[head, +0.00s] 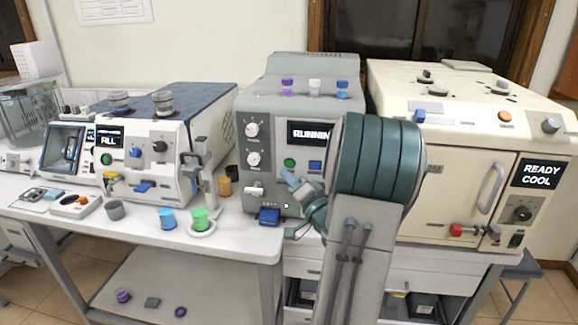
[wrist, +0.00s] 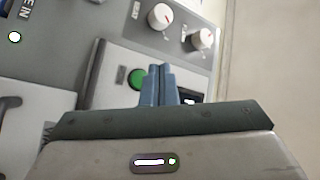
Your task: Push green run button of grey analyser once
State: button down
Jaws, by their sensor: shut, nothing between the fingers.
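The grey analyser (head: 262,115) stands in the middle of the head view. Its dark display (head: 312,133) shows "RUNNIN", with the end hidden behind my arm. The green run button (head: 289,163) sits below the display, left of a blue square button (head: 315,166). My gripper (head: 287,177) is shut and empty in front of the panel, just below the green button. In the wrist view the green button (wrist: 138,78) lies just left of my blue fingertips (wrist: 159,68). A small gap shows there between button and fingers; depth is hard to judge.
Two white knobs (head: 252,143) are left of the display. A blue-topped machine (head: 155,140) stands left and a cream oven (head: 475,130) reading "READY COOL" right. Blue (head: 167,219) and green (head: 200,219) cups stand on the bench front.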

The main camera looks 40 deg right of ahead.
jog(key=shift+s+a, duration=0.75)
jog(key=shift+a, duration=0.15)
jog(key=w+a+f+n+g+h, duration=0.25)
jog(key=a+n+g, duration=0.25)
jog(key=a+g, duration=0.5)
jog(key=s+a+f+n+g+y, duration=0.1)
jog(key=s+a+n+g+y, duration=0.1)
jog(key=s+a, duration=0.7)
jog(key=s+a+f+n+g+y, duration=0.2)
jog(key=s+a+n+g, duration=0.3)
jog(key=s+a, duration=0.5)
jog(key=shift+s+n+g, duration=0.3)
jog(key=shift+s, duration=0.1)
dwell(0.9)
